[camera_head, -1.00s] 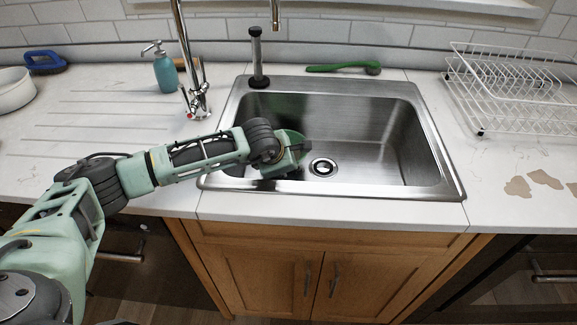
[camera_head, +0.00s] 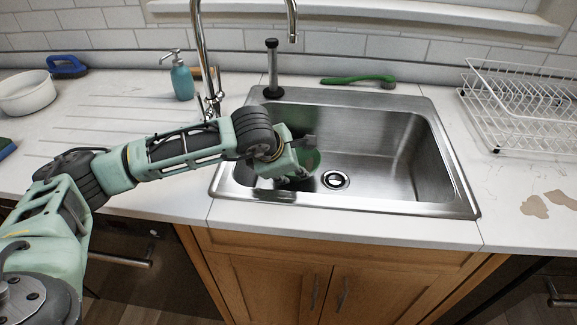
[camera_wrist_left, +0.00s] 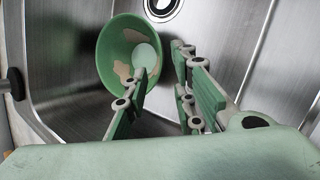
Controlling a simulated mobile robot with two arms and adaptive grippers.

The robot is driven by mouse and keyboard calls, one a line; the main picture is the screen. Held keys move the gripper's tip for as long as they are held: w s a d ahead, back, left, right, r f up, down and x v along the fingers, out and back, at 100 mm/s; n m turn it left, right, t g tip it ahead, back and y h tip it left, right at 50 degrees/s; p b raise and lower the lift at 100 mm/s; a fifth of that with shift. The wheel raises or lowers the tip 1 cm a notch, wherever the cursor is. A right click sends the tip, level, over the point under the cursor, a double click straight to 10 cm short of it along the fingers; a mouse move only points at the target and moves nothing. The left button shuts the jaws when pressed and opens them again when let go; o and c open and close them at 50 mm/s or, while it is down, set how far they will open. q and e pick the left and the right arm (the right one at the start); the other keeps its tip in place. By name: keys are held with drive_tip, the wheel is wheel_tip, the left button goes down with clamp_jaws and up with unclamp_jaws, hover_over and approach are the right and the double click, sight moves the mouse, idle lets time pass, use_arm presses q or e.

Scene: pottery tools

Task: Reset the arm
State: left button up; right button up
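My left arm reaches in from the left over the left end of the steel sink (camera_head: 400,180). My left gripper (camera_head: 306,150) is low over the basin, partly hidden behind its own wrist. In the left wrist view its two fingers (camera_wrist_left: 163,80) stand apart with a clear gap, so it is open. A green bowl (camera_head: 311,163) with beige patches is in the sink beside the gripper. In the wrist view the bowl (camera_wrist_left: 113,45) appears tilted, and the left finger overlaps its rim; I cannot tell whether they touch. My right gripper is not in view.
The faucet (camera_head: 200,60) rises behind the wrist, with a teal soap bottle (camera_head: 182,80) to its left. A white dish rack (camera_head: 525,105) is right, a white bowl (camera_head: 27,93) far left.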

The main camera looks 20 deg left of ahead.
use_arm(q)
drive_tip(key=shift+v, duration=1.15)
drive_tip(key=shift+w, duration=0.1)
